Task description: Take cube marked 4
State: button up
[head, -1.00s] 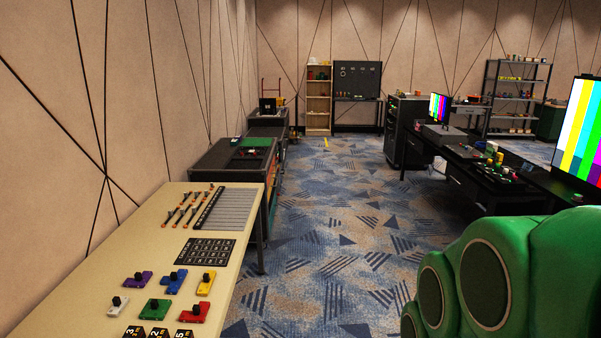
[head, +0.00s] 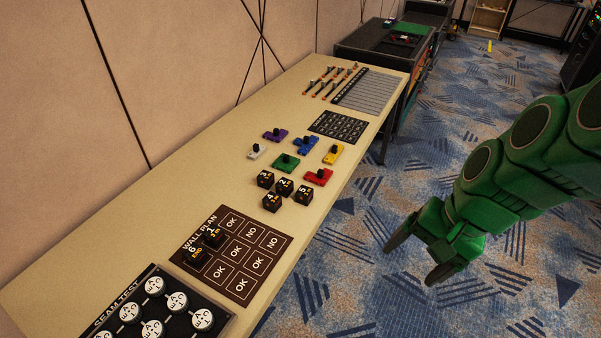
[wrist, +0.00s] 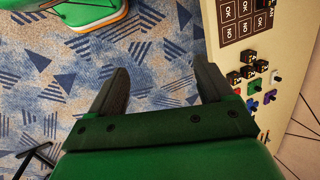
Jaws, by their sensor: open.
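The cube marked 4 (head: 271,202) is a small black cube with a pale numeral, on the long beige table (head: 215,175). It stands at the near left of a close group with cubes marked 3 (head: 265,179), 2 (head: 285,187) and 5 (head: 303,194). My gripper (head: 412,258) is open and empty, off to the right of the table over the carpet. In the wrist view my gripper (wrist: 160,90) shows its two dark fingers apart over carpet, with the cubes (wrist: 240,75) to the right, too small to read.
The wall plan board (head: 232,257) has cubes marked 6 (head: 195,257) and 1 (head: 211,236) at its left side. Coloured knobbed pieces, such as the green one (head: 285,162), lie behind the cubes. The seam test board (head: 150,312) is nearest. Carpet right of the table is open.

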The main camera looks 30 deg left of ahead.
jog(key=w+a+f+m+y, duration=0.1)
jog(key=w+a+y, duration=0.1)
jog(key=w+a, duration=0.35)
jog(key=w+a+m+y, duration=0.1)
jog(key=w+a+m, duration=0.1)
jog(key=a, duration=0.7)
jog(key=m+t+y, duration=0.2)
jog(key=m, duration=1.2)
send_over(272, 198)
jog(key=d, duration=0.4)
jog(key=f, duration=2.4)
jog(key=shift+s+a+f, duration=0.1)
jog(key=shift+s+f, duration=0.1)
jog(key=shift+f, duration=0.05)
jog(key=shift+w+a+f, duration=0.1)
jog(key=shift+f, duration=0.35)
jog(key=shift+x, duration=3.8)
